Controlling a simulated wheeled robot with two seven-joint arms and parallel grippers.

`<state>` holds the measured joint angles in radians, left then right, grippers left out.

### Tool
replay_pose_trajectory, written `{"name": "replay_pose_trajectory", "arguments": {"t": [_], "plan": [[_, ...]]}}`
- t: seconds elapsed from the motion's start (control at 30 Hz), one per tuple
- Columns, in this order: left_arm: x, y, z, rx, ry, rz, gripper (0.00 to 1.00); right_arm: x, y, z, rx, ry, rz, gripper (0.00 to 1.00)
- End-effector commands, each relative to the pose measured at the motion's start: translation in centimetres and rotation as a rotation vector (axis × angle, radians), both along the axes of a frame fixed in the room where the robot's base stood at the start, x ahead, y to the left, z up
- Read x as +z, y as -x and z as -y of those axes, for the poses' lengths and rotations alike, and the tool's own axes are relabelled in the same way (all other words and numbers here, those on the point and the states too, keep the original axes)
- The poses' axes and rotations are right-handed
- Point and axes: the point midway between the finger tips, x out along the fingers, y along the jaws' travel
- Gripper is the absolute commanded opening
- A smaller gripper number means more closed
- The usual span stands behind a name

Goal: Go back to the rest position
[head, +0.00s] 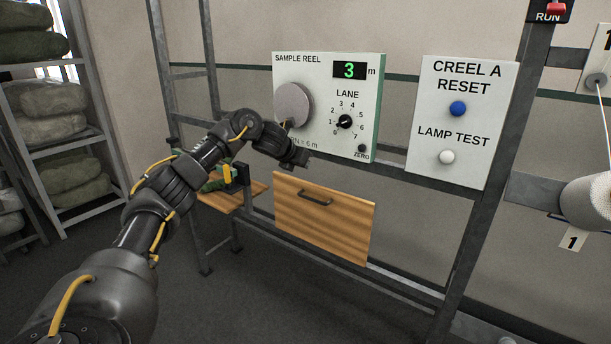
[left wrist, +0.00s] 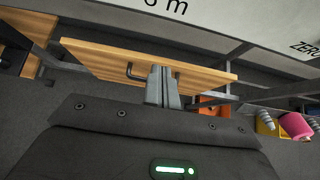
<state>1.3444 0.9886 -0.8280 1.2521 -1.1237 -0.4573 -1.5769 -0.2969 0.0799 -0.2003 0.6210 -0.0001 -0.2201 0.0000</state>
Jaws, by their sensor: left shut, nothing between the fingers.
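My left arm comes in from the left in the head view, and its gripper (head: 299,157) is just in front of the lower edge of the sample reel panel (head: 320,72), above the wooden drawer (head: 340,228). In the left wrist view the two fingers of my left gripper (left wrist: 162,88) are together with nothing between them. The drawer front (left wrist: 205,74) with its dark handle (left wrist: 135,72) lies beyond the fingertips. The gripper looks apart from the handle. My right gripper is in neither view.
The sample reel panel has a grey disc (head: 293,104), a lane dial (head: 344,122) and a display (head: 350,70) reading 3. A creel panel (head: 463,105) with blue and white buttons is at right. Shelves with sacks (head: 55,98) stand at left. Open floor (head: 230,300) lies in front.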

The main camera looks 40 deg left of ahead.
Motion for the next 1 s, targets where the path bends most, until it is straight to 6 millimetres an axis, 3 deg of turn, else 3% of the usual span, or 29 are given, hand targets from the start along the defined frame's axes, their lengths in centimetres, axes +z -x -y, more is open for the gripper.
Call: {"name": "replay_pose_trajectory", "arguments": {"t": [0.4,0.53,0.67,0.77,0.87,1.0], "plan": [[0.3,0.0,0.2,-0.002,0.001,-0.001,0.00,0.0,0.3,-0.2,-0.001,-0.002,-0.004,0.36],[-1.4,-0.6,2.0,0.002,0.020,-0.001,0.00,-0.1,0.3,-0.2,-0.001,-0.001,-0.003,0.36],[-6.3,-1.4,7.4,0.026,0.104,0.006,0.00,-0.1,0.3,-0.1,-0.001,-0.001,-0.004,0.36],[-11.6,-1.1,13.3,0.078,0.233,0.012,0.00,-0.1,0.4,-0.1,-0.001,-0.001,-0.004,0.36],[-16.8,0.8,19.3,0.167,0.412,0.013,0.00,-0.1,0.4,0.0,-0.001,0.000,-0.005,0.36],[-23.1,5.9,26.3,0.362,0.709,-0.012,0.00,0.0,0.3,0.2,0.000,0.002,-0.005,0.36]]}}
